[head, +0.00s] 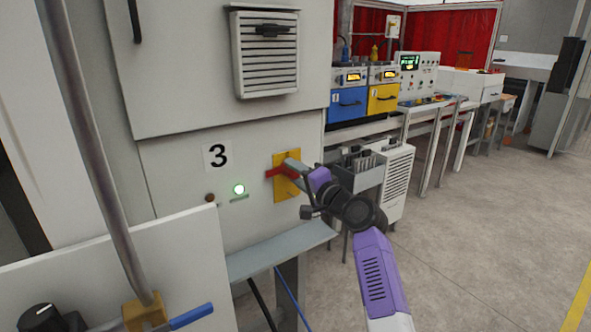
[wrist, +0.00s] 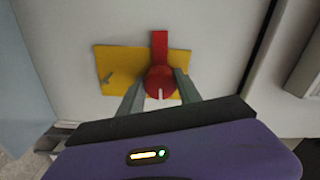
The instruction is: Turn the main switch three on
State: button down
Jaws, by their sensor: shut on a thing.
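The main switch is a red rotary handle (head: 277,172) on a yellow plate (head: 284,160), on a light grey cabinet marked 3 (head: 217,156). In the head view the handle lies roughly level across the upright plate, its end to the left. In the wrist view the red handle (wrist: 159,48) points up, crosswise to the long side of the yellow plate (wrist: 118,68). My gripper (head: 291,168) is at the plate. Its fingers (wrist: 160,88) are shut on the round red hub, one on each side. A lamp (head: 239,189) left of the switch glows green.
A vertical metal pole (head: 95,150) and a white panel (head: 120,260) with a black knob stand at the front left. A grey ledge (head: 280,250) juts out below the switch. Benches with blue and yellow units stand behind. The floor at right is clear.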

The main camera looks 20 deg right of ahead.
jog(key=shift+m, duration=0.5)
jog(key=c, duration=0.8)
grip_release()
jog(key=v, duration=0.8)
jog(key=shift+b, duration=0.3)
jog(key=shift+w, duration=0.1)
